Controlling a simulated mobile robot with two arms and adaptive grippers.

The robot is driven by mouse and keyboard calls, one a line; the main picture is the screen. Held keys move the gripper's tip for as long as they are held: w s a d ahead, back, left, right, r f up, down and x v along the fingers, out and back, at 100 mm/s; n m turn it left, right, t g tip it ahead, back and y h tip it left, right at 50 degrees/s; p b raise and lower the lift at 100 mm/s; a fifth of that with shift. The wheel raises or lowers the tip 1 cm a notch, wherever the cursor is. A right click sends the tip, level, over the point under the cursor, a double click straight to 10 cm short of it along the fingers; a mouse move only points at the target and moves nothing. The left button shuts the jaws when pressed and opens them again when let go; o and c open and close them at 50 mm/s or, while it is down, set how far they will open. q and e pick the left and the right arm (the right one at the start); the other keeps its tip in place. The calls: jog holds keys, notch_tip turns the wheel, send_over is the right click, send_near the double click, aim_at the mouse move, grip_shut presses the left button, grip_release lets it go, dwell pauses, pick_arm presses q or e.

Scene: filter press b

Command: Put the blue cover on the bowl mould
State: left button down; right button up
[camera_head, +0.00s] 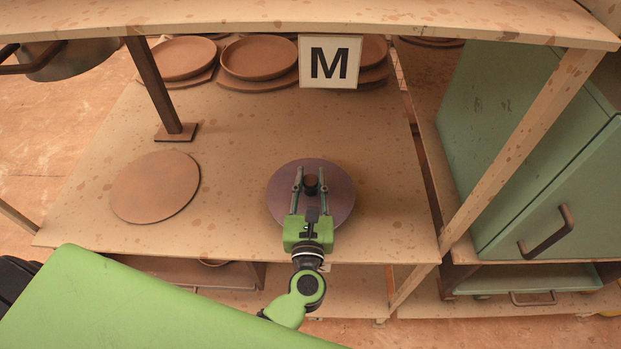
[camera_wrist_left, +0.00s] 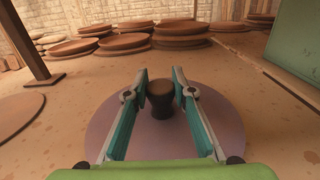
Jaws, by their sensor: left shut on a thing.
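The blue cover (camera_head: 341,192) is a purplish-blue disc with a dark knob at its middle, over the front centre of the shelf board. In the left wrist view the cover (camera_wrist_left: 232,112) lies below the fingers and the knob (camera_wrist_left: 160,98) stands between them. My left gripper (camera_head: 311,175) is shut on the knob of the cover. I cannot tell whether the cover rests on something or hangs just above the board. I cannot make out a bowl mould for certain; anything beneath the cover is hidden. My right gripper is not in view.
A flat brown disc (camera_head: 155,187) lies on the board to the left. Brown round dishes (camera_head: 260,57) are stacked at the back, beside a sign with an M (camera_head: 331,62). A dark post (camera_head: 160,90) and a green cabinet (camera_head: 545,150) flank the board. An upper shelf (camera_head: 230,18) overhangs it.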

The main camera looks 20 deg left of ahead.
pick_arm(q)
jog(key=shift+f, duration=0.25)
jog(key=shift+r, duration=0.1)
jog(key=c, duration=1.7)
grip_release()
